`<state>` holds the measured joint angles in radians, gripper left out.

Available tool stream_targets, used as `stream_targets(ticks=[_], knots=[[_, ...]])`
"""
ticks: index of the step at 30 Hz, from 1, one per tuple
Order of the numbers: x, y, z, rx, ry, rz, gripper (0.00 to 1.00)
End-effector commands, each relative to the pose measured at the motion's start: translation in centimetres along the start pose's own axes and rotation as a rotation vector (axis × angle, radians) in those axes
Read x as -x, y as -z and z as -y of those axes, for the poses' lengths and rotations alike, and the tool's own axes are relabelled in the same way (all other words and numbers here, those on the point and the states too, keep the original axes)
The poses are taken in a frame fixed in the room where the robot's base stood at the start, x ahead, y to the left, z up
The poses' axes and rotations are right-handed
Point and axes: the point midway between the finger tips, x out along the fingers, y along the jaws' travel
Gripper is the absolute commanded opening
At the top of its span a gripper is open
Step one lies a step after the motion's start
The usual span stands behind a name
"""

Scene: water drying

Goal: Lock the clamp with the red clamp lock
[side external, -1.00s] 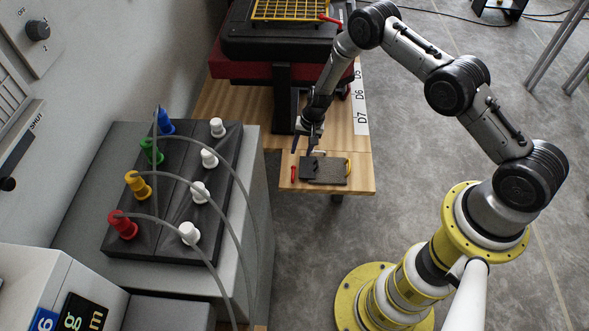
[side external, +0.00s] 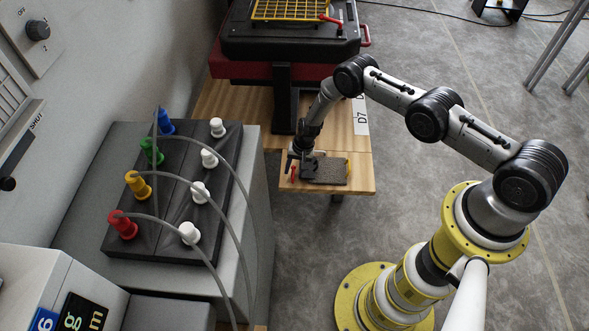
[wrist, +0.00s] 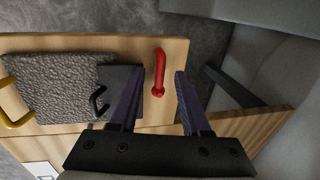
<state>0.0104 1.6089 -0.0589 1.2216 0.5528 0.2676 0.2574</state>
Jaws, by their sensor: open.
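The red clamp lock (wrist: 159,72) stands on the wooden board, between and just beyond my two fingertips in the wrist view. It also shows as a small red piece in the side view (side external: 293,170). My gripper (wrist: 154,82) is open and empty, with one dark finger on each side of the lock; I cannot tell if either touches it. The clamp's dark block (wrist: 120,78) lies left of the lock, with a rough grey slab (wrist: 50,85) beside it. A black hook (wrist: 97,102) and a yellow handle (wrist: 12,108) show on the clamp. In the side view my gripper (side external: 297,165) is low over the board.
The wooden table (side external: 360,180) ends just in front of the clamp. A black and red machine with a yellow grid (side external: 290,10) stands behind. A grey box with coloured and white knobs (side external: 180,185) and tubes stands at the left.

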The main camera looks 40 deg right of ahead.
Motion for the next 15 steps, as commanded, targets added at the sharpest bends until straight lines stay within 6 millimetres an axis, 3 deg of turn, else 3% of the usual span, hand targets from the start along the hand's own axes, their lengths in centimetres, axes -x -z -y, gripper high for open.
stream_targets(ticks=[5,13,15], knots=[[0.01,0.00,0.02,0.001,0.000,0.000,0.47],[0.02,0.00,0.02,0.001,0.000,0.000,0.02],[0.03,0.00,0.02,0.001,0.000,0.000,0.00]])
